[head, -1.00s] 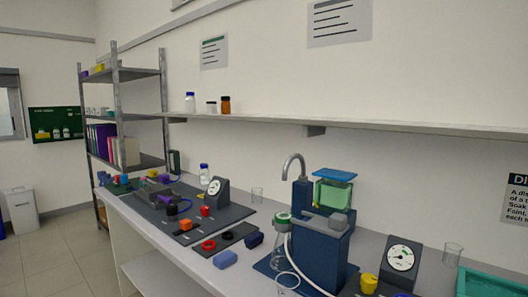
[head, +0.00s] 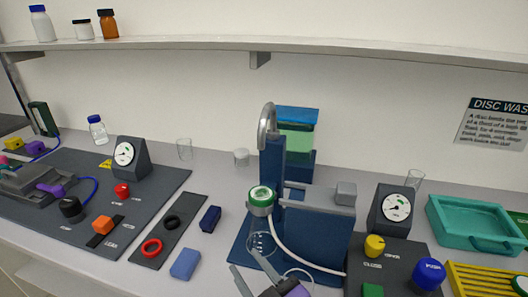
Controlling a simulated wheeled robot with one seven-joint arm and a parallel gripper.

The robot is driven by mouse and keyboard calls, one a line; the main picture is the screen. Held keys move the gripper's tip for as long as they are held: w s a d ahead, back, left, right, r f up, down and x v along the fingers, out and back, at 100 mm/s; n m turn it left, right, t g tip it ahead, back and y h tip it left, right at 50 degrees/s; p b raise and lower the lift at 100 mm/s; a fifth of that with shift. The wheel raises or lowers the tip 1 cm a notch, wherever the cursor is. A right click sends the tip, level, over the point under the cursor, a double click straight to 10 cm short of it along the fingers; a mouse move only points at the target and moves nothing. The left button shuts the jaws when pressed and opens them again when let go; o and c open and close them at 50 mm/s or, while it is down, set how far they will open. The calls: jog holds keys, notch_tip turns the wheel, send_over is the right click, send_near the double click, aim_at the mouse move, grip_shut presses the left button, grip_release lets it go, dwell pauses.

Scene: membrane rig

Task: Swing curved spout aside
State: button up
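The curved grey spout (head: 266,121) rises from the top of a dark blue column (head: 272,165) in the middle of the head view. It arches over and its mouth points down on the left, towards the viewer. A white and green round cap (head: 262,198) sits below it, with a pale hose running off to the right. My gripper (head: 246,261) enters at the bottom edge, its two grey fingers spread and nothing seen between them. It is in front of and below the spout, apart from it. Most of my arm is out of view.
A clear flask (head: 261,242) stands under the cap, partly behind a finger. The blue rig body (head: 318,226) and a gauge box (head: 391,209) stand to the right. A blue block (head: 185,264) and a dark mat (head: 168,230) with rings lie left.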

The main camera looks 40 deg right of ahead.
jog(key=w+d+r+m+h+p, duration=0.1)
jog(key=w+d+r+m+h, duration=0.15)
jog(key=r, duration=0.35)
jog(key=w+d+r+m+h+p, duration=0.1)
jog(key=w+r+m+h, duration=0.1)
jog(key=w+r, duration=0.3)
jog(key=m+g+h+p, duration=0.2)
jog(key=m+g+h, duration=0.35)
jog(key=m, duration=0.25)
send_near(265, 115)
jog(key=w+d+f, duration=0.1)
jog(key=w+d, duration=0.1)
jog(key=d, duration=0.1)
jog(key=shift+m+t+h, duration=0.25)
jog(key=shift+t+h, duration=0.05)
jog(key=shift+t, duration=0.15)
jog(key=p+x, duration=0.1)
jog(key=x, duration=0.5)
jog(key=shift+w+p, duration=0.15)
jog(key=shift+p, duration=0.15)
jog(key=shift+w+d+f, duration=0.1)
jog(key=shift+w+d, duration=0.3)
jog(key=shift+w, duration=0.05)
grip_shut()
jog(key=shift+a, duration=0.1)
